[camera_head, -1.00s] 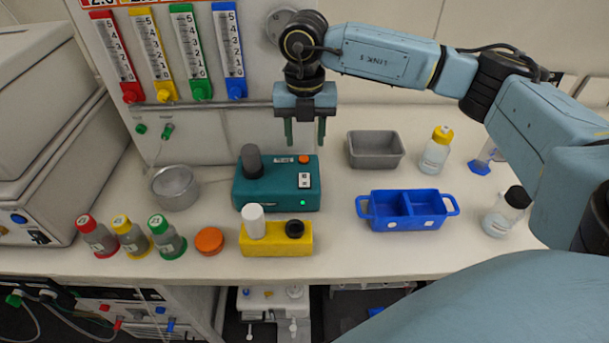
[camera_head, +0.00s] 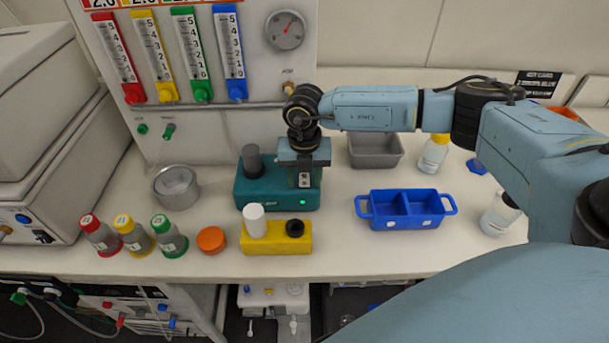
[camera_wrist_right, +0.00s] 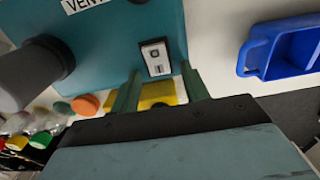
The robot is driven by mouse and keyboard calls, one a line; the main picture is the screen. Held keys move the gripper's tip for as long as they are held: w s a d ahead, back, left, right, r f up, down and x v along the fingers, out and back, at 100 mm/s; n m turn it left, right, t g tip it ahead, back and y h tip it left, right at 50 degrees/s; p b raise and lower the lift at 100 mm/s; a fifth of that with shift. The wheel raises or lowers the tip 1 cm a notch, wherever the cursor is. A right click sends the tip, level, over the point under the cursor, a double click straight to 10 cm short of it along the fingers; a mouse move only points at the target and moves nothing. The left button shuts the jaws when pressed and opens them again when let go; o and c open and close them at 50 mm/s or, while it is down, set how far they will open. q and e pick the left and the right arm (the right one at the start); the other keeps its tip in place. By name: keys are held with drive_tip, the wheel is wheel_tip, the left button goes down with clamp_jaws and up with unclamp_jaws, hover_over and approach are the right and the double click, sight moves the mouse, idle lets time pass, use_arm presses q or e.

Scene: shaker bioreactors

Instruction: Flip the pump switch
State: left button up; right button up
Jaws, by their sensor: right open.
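The pump is a teal box (camera_head: 256,194) with a dark grey cylinder on top, standing on the bench. It also fills the upper left of the right wrist view (camera_wrist_right: 105,50). Its white rocker switch (camera_wrist_right: 155,58), marked O and I, shows in the right wrist view and also between my fingers in the head view (camera_head: 304,180). My right gripper (camera_head: 304,178) is open and empty over the box's right end. In the right wrist view its two green fingers (camera_wrist_right: 160,90) lie on either side of the switch's lower end; contact cannot be told. My left gripper is out of view.
A yellow block (camera_head: 277,243) with a white cap stands in front of the pump. A blue two-part tray (camera_head: 406,224) and a grey bin (camera_head: 376,158) stand to its right. A metal bowl (camera_head: 177,187) and several capped bottles stand to its left.

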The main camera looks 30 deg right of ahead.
drive_tip(key=shift+c, duration=0.4)
drive_tip(key=c, duration=0.9)
drive_tip(key=shift+w+d+r+g+y+b, duration=0.1)
drive_tip(key=shift+w+d+g+y+b, duration=0.15)
drive_tip(key=shift+g+y+b, duration=0.5)
drive_tip(key=shift+w+r+g, duration=0.1)
drive_tip(key=shift+g, duration=0.45)
drive_tip(key=o, duration=1)
drive_tip(key=shift+p, duration=0.3)
